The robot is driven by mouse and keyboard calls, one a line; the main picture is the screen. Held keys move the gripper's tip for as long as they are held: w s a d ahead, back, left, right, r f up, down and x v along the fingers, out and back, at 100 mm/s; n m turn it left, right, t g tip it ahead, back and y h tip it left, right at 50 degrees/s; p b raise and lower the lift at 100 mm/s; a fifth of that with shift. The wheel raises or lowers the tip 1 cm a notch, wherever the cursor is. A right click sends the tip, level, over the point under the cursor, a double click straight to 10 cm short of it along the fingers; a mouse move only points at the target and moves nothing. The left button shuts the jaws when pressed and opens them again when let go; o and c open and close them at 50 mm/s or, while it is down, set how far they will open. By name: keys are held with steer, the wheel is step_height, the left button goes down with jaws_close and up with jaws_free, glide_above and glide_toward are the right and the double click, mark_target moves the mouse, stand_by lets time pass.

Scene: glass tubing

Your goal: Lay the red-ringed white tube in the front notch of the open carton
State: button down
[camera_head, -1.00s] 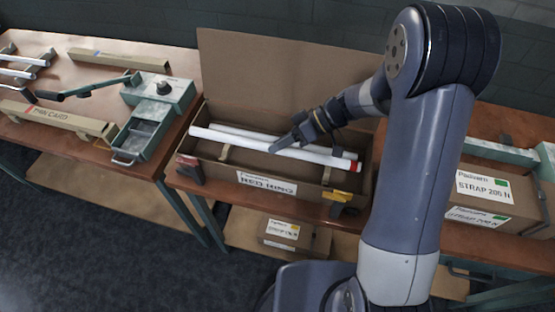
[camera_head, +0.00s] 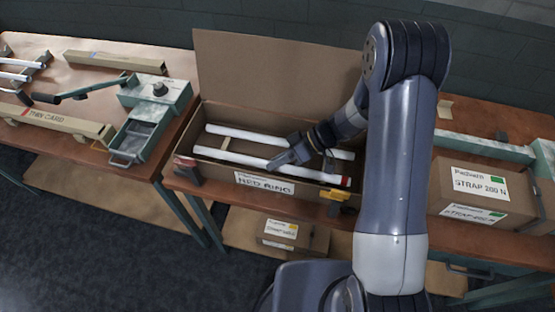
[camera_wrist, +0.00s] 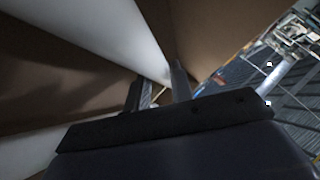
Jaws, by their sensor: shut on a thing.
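The red-ringed white tube (camera_head: 235,156) lies lengthwise along the front of the open carton (camera_head: 265,184), low between its walls, with its red ring at the right end. My gripper (camera_head: 277,162) is shut on this tube right of its middle. In the wrist view my two fingers (camera_wrist: 158,92) reach toward a white tube close to the brown cardboard. A second white tube (camera_head: 240,132) lies behind it, roughly parallel. The front notch under the held tube is hidden, so I cannot tell whether the tube touches its bottom.
The carton's lid (camera_head: 280,75) stands raised at the back. A green-grey lever device (camera_head: 155,95) stands left; a strap box (camera_head: 480,190) stands right.

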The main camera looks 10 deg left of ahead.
steer(key=c, duration=1.2)
jaws_free()
steer(key=shift+f, duration=0.1)
steer(key=shift+c, duration=0.2)
steer(key=shift+d+r, duration=0.1)
steer(key=shift+r, duration=0.15)
steer(key=b+v, duration=0.1)
steer(key=v, duration=1)
steer(key=shift+d+r, duration=0.25)
steer(key=shift+d, duration=0.05)
steer(key=shift+o, duration=0.4)
steer(key=shift+w, duration=0.1)
